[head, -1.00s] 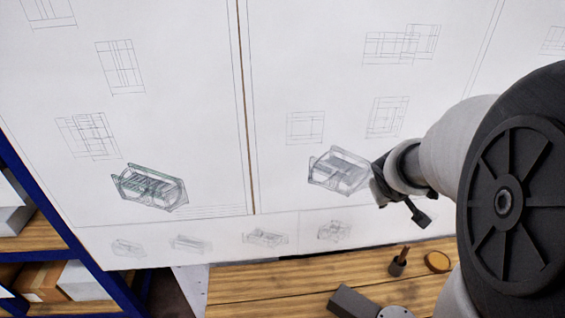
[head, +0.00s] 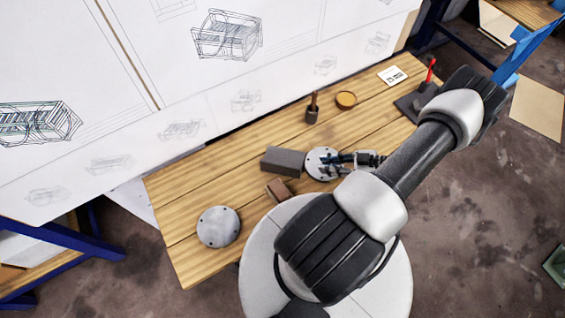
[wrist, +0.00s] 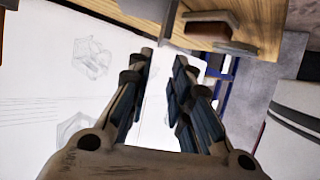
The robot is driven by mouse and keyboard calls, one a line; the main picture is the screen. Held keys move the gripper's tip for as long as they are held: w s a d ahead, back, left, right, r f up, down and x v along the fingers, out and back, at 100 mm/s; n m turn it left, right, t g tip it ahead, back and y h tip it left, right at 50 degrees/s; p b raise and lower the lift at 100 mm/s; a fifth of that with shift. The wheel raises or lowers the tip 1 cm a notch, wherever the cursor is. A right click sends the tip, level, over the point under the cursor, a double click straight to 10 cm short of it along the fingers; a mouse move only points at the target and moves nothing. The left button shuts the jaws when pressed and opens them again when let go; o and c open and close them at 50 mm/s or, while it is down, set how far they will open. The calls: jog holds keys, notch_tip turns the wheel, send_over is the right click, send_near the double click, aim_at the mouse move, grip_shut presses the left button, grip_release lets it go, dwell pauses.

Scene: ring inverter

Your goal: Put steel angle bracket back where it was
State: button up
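My arm covers part of the table's front edge.
A drawing board (head: 150,50) stands behind.

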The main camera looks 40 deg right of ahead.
aim_at(284, 165)
jog(key=b+x, duration=0.1)
jog(key=x, duration=1)
jog(key=shift+w+a+f+b, duration=0.15)
jog(key=shift+w+a+b, duration=0.1)
jog(key=shift+a+b, duration=0.15)
jog(key=b+x, duration=0.1)
jog(key=x, duration=0.4)
jog(key=shift+a, duration=0.2)
jog(key=shift+w, duration=0.15)
grip_shut()
